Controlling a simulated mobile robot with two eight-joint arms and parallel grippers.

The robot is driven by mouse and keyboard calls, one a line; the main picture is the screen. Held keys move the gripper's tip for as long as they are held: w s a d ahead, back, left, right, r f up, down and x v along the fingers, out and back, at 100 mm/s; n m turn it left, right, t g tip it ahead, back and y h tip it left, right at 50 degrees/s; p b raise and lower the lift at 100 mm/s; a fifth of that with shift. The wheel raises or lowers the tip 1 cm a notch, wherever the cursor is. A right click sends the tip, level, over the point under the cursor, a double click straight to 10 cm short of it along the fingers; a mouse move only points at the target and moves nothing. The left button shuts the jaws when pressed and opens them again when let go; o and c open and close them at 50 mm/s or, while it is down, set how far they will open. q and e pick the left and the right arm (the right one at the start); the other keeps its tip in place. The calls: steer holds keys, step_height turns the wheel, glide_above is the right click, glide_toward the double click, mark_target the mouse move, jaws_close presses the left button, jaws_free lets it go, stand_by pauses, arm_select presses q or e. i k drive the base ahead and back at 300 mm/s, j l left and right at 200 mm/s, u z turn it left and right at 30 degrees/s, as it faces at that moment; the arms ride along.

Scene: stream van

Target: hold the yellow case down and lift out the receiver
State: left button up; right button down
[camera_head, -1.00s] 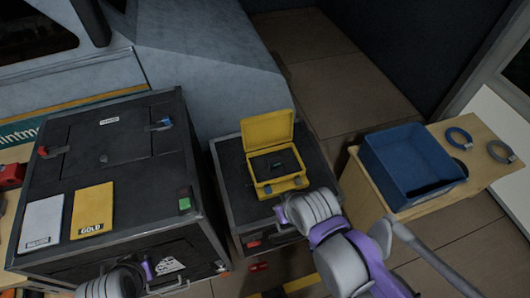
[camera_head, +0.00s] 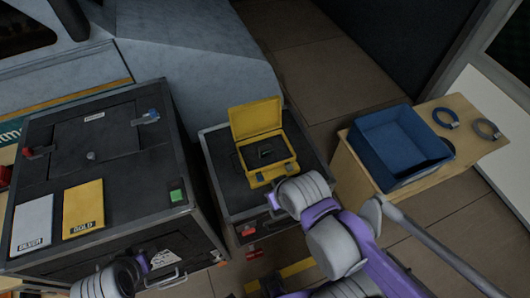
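The yellow case (camera_head: 257,120) stands open on a low black box, its lid raised at the back. Its dark inside holds a small black object, likely the receiver (camera_head: 266,154), too small to make out well. My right arm (camera_head: 322,225) reaches up from the bottom right, ending just in front of the case's front right corner. Its fingers are hidden, and I cannot tell whether they touch the case. My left arm (camera_head: 112,277) shows at the bottom left, in front of the large black box and away from the case; its fingers are not clearly visible.
The low black box (camera_head: 220,150) has bare top left of the case. The large black box (camera_head: 110,190) stands to the left, carrying a silver card (camera_head: 33,222) and a gold card (camera_head: 83,206). A blue bin (camera_head: 415,183) and two rings sit on a wooden table (camera_head: 480,150) at right.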

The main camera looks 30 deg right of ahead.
mark_target(265, 151)
steer(key=l, duration=0.6)
steer(key=k+l+u, duration=0.1)
steer(key=l, duration=0.45)
steer(key=k+l+u, duration=0.1)
steer(key=l, duration=0.45)
